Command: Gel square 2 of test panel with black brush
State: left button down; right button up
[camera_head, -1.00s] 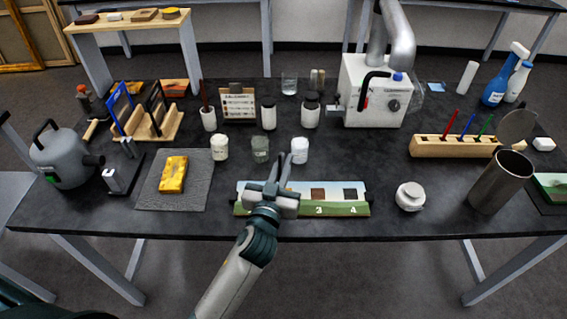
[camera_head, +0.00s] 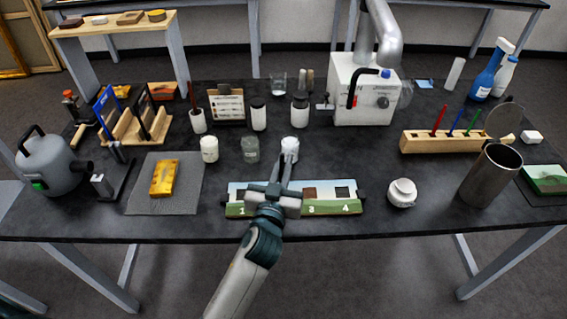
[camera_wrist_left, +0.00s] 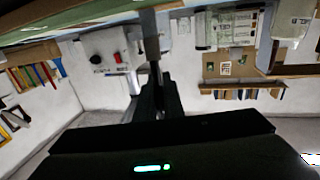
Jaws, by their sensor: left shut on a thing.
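The test panel (camera_head: 235,205) lies near the front edge of the table, a painted landscape strip with numbers 1, 3 and 4 showing. Dark squares 3 (camera_head: 309,193) and 4 (camera_head: 345,193) are visible; square 2 is hidden behind my gripper. My left gripper (camera_head: 283,172) is above the panel, shut on a thin thing taken to be the black brush, mostly hidden by the gripper. The fingers point toward a small white jar (camera_head: 291,144) behind the panel and overlap its lower part; contact cannot be told. The left wrist view shows the dark gripper body (camera_wrist_left: 158,95). My right gripper is out of view.
A clear glass (camera_head: 250,150) and another white jar (camera_head: 209,150) stand left of the fingers. A wooden rack (camera_head: 425,143) holds red, blue and green handles. A round white pot (camera_head: 402,193) and metal cylinder (camera_head: 490,175) stand right; a yellow block (camera_head: 165,179) lies left.

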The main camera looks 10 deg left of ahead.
pick_arm(q)
jog(key=shift+a+f, duration=0.15)
jog(key=shift+s+a+p, duration=0.2)
jog(key=shift+a, duration=0.35)
jog(key=shift+s+a+p, duration=0.15)
jog(key=shift+a+p, duration=0.05)
jog(key=shift+a, duration=0.35)
jog(key=shift+d, duration=0.1)
jog(key=shift+w+d, duration=0.2)
jog(key=shift+d, duration=0.4)
jog(key=shift+w+d, duration=0.2)
jog(key=shift+d, duration=0.4)
jog(key=shift+a+r, duration=0.1)
jog(key=shift+r, duration=0.1)
jog(key=shift+s+a, duration=0.2)
jog(key=shift+a, duration=0.4)
jog(key=shift+s+a, duration=0.15)
jog(key=shift+a, duration=0.45)
jog(key=shift+f, duration=0.1)
jog(key=shift+d, duration=0.1)
jog(key=shift+w+d, duration=0.2)
jog(key=shift+d, duration=0.4)
jog(key=shift+w+d, duration=0.15)
jog(key=shift+d, duration=0.45)
